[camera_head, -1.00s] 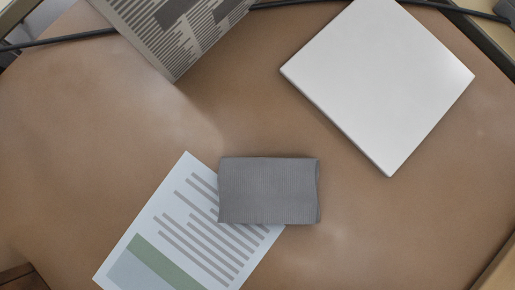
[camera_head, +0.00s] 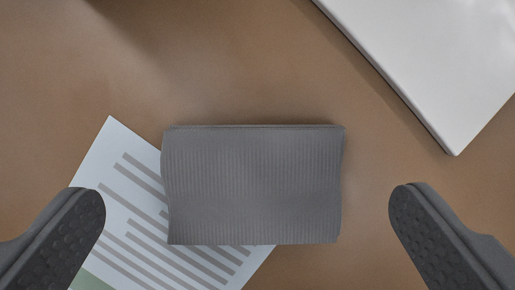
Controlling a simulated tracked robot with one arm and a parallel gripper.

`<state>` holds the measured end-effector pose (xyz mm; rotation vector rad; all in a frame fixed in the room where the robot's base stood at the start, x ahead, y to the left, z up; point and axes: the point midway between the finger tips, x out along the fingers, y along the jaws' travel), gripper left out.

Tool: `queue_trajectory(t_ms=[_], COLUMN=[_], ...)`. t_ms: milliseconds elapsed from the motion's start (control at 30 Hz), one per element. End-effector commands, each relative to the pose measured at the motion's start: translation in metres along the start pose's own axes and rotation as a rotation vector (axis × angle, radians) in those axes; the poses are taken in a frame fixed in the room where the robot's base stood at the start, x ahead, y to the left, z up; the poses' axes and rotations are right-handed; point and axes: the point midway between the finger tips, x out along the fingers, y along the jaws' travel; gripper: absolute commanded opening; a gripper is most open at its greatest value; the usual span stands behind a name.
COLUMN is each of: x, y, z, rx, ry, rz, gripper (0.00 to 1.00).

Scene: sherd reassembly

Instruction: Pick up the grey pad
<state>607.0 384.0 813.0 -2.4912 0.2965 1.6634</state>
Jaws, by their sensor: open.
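The grey pad (camera_head: 252,185) is a ribbed, roughly rectangular block lying flat in the middle of the camera view. Its left part rests over a printed sheet and its right part over the brown surface. My gripper (camera_head: 246,215) is open and empty. One dark finger is at the lower left and the other at the lower right, with the pad between them in the picture. Both fingers appear clear of the pad's sides. How high they are above it I cannot tell.
The white sheet (camera_head: 120,165) with grey lines and a green band lies partly under the pad. A white flat slab (camera_head: 440,60) lies at the upper right, apart from the pad. The brown surface (camera_head: 220,70) is bare above the pad.

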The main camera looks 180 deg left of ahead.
Motion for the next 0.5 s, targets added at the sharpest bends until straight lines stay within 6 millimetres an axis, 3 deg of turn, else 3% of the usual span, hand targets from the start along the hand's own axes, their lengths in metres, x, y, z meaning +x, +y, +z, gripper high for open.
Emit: queue_trajectory(t_ms=[233, 500], x=[0.036, 0.041], y=[0.004, 0.003], z=[0.003, 0.002], rx=[0.0, 0.001], ry=[-0.002, 0.0], rz=[0.001, -0.001], gripper=[1.0, 1.0])
